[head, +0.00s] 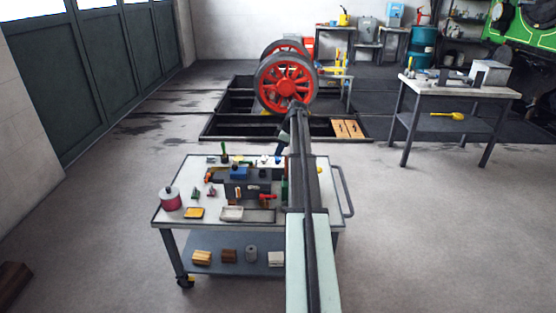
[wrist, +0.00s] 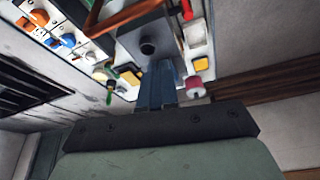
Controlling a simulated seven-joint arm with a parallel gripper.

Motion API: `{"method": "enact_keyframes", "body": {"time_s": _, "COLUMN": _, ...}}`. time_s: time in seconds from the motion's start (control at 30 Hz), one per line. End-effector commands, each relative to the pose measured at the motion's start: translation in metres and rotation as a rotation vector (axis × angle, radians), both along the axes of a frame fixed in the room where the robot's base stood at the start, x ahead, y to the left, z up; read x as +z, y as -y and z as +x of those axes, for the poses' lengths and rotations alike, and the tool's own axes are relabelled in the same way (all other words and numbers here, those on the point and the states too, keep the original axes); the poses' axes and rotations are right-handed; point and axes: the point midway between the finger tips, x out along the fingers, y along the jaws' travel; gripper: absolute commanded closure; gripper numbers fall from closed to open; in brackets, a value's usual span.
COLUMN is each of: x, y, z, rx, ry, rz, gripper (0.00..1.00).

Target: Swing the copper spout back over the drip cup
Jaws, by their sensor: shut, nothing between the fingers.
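A copper-coloured bar, apparently the spout (wrist: 122,18), crosses the top of the wrist view beside a dark grey block (wrist: 147,32) with a black round knob. In the head view the dark block (head: 236,189) stands in the middle of the cart top; the spout is too small to make out for sure there. I cannot pick out the drip cup with certainty. My gripper (wrist: 157,76) is shut and empty, its fingers pointing towards the block in the wrist view. In the head view my arm covers the cart's right side, and my gripper (head: 279,152) shows only partly beside it.
Small coloured tools crowd around the block. A red-wheeled axle (head: 284,84) stands behind; open floor lies left.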

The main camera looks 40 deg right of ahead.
Motion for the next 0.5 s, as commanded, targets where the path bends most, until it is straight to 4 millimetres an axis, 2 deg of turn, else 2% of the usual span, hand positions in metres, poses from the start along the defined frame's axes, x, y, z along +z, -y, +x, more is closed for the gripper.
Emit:
{"method": "enact_keyframes", "body": {"time_s": 0.2, "x": 0.028, "y": 0.007, "z": -0.006, "rx": 0.001, "ry": 0.001, "rz": 0.000, "gripper": 1.00}}
{"method": "enact_keyframes", "body": {"time_s": 0.5, "x": 0.038, "y": 0.009, "z": -0.009, "rx": 0.002, "ry": 0.000, "rz": 0.002, "gripper": 1.00}}
